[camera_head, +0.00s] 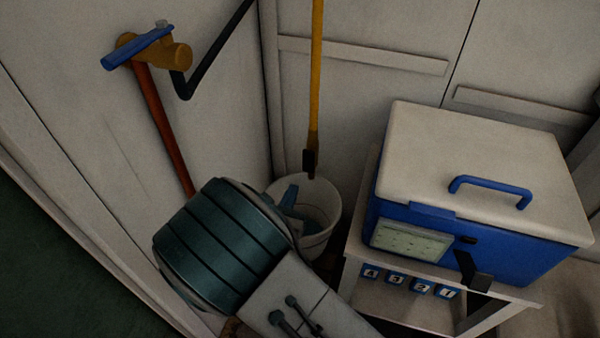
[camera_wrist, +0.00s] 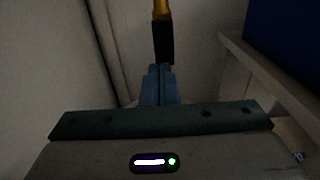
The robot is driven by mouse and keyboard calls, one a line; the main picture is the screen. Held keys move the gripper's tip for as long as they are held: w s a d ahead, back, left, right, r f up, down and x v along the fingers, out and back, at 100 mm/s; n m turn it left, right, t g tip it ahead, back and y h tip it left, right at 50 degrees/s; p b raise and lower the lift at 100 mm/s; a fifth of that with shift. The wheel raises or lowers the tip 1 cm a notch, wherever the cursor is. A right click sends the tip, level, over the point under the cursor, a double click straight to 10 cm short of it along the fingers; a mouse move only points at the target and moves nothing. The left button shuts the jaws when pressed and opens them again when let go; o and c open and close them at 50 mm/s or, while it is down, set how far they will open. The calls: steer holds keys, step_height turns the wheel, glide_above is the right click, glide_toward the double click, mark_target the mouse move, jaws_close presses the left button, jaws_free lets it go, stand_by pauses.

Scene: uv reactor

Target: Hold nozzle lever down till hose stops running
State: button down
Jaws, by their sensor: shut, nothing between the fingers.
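In the head view, a yellow pole or hose (camera_head: 316,80) comes straight down and ends in a dark piece (camera_head: 310,163), perhaps the nozzle, over the white bucket (camera_head: 325,232). No separate lever can be made out on it. My gripper (camera_head: 291,192) is shut and empty, its blue fingers showing over the bucket's mouth, just below and left of the dark piece. In the wrist view, the shut fingertips (camera_wrist: 160,69) point at the lower end of the dark piece (camera_wrist: 162,44). Whether they touch cannot be told. No running water is visible.
A brass valve (camera_head: 178,57) with a blue handle (camera_head: 137,47) sits on the left wall. A red hose (camera_head: 163,125) runs down from it behind my arm. At right, a blue box with white lid (camera_head: 480,150) stands on a white table (camera_head: 415,310), close beside the bucket.

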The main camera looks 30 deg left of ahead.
steer(key=s, duration=0.3)
steer(key=shift+s+d+f, duration=0.1)
steer(key=shift+s+d, duration=0.2)
steer(key=shift+s, duration=0.05)
